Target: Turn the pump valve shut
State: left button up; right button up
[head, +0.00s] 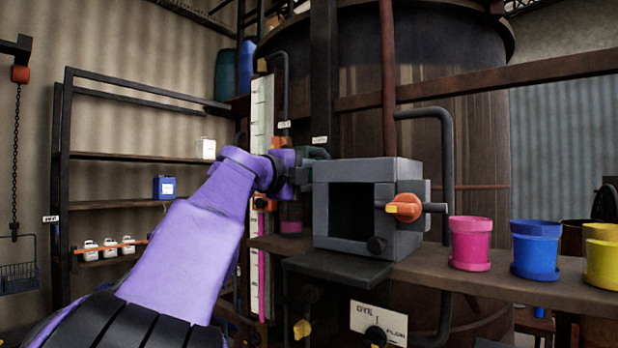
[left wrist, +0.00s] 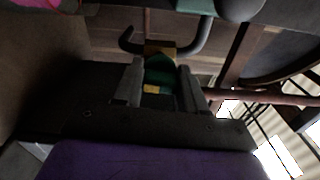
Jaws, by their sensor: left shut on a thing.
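My left gripper (head: 301,174) reaches the left side of the grey box (head: 405,170) in the head view, close to a dark green fitting (head: 317,153) on the pipework. In the left wrist view my left gripper (left wrist: 160,85) has its two fingers on either side of a green part with yellow patches (left wrist: 160,72), and is shut on it. This looks like a valve handle; a dark curved pipe (left wrist: 195,42) runs behind it. In the head view my wrist hides most of it, so its angle cannot be told. My right gripper is out of view.
An orange handle (head: 404,207) sticks out of the box's right front. Pink (head: 470,243), blue (head: 535,250) and yellow (head: 602,255) pots stand on the shelf at right. A large vat (head: 470,110) rises behind. A rack (head: 125,156) with jugs stands left.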

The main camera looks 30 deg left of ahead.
pick_arm(q)
jog(key=m+b, duration=0.1)
jog(key=m, duration=0.3)
jog(key=shift+f, duration=0.15)
jog(key=m+b, duration=0.2)
jog(key=m, duration=0.2)
jog(key=shift+m, duration=0.3)
jog(key=m+b, duration=0.2)
jog(key=m, duration=0.2)
jog(key=shift+m, duration=0.3)
jog(key=shift+m+b, duration=0.7)
jog(key=shift+m, duration=1.1)
jog(key=o, duration=1.1)
jog(key=shift+c, duration=0.2)
